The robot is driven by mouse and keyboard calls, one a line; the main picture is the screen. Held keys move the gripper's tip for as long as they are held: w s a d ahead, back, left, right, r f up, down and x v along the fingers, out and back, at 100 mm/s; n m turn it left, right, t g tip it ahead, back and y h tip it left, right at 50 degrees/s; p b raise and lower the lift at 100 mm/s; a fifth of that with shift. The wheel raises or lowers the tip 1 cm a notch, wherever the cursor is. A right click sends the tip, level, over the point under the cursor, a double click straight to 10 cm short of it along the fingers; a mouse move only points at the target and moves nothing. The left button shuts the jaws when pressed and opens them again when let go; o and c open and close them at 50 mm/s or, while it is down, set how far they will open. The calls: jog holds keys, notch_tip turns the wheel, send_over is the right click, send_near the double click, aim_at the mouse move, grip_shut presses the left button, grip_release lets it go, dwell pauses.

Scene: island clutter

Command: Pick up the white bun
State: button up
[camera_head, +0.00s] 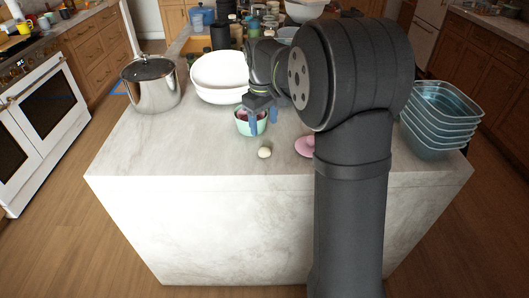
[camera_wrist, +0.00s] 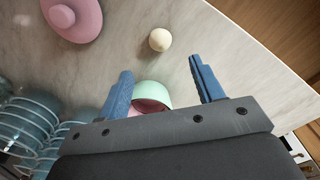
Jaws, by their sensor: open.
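The white bun (camera_head: 264,152) is a small pale ball on the marble counter, close to its front edge; it also shows in the wrist view (camera_wrist: 160,40), beyond the fingertips. My gripper (camera_head: 261,121) is open with blue fingers; in the wrist view its fingertips (camera_wrist: 160,68) stand apart with nothing held. A mint green bowl (camera_head: 243,126) with a pink inside is right by the fingers, behind the bun. In the wrist view the bowl (camera_wrist: 153,93) shows between the fingers, partly hidden by the gripper body. The bun is apart from the fingers.
A pink lid-like disc (camera_head: 304,145) lies right of the bun, partly hidden by my arm. Stacked teal bowls (camera_head: 440,117) stand at the right. White bowls (camera_head: 219,78) and a steel pot (camera_head: 152,84) stand at the back left. The front left counter is clear.

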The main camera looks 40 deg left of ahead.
aim_at(265, 149)
jog(key=f, duration=1.1)
jog(key=shift+w, duration=0.25)
jog(key=c, duration=1.1)
